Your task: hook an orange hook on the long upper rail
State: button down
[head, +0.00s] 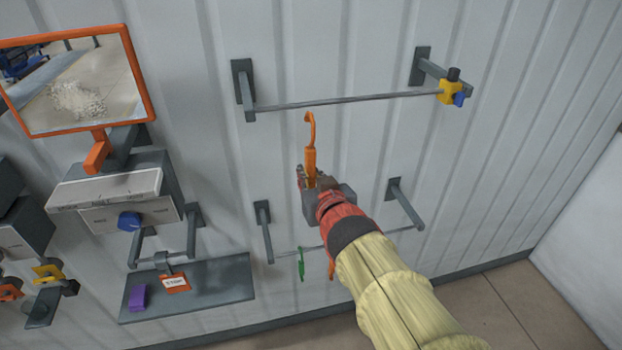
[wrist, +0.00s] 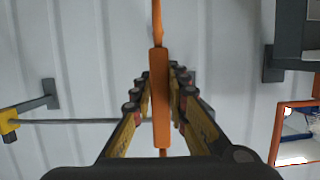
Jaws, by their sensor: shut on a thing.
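My gripper (head: 311,178) is shut on an orange hook (head: 310,150), which it holds upright in front of the wall. The hook's curved top is just below the long upper rail (head: 340,101) in the head view, and I see no contact with it. In the wrist view the hook (wrist: 160,95) lies between the fingers of my gripper (wrist: 160,88), and the rail (wrist: 75,121) runs behind it. A green hook (head: 301,264) hangs on the lower rail (head: 285,252). Part of another orange hook (head: 331,270) shows there, mostly hidden by my arm.
A yellow and blue clamp (head: 451,92) sits at the upper rail's right end. A mirror with an orange frame (head: 151,75) and a control box (head: 130,214) are at the left. A grey shelf (head: 215,285) holds a purple block (head: 138,297). The wall right of the rails is clear.

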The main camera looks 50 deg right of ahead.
jog(key=b+x, duration=0.9)
jog(key=x, duration=0.6)
jog(key=shift+r, duration=0.4)
dwell(0.6)
jog(key=shift+d, duration=0.1)
dwell(0.4)
jog(key=c, duration=1.7)
grip_release()
jog(key=shift+o, duration=0.2)
jog(key=v, duration=0.7)
jog(key=shift+s, duration=0.2)
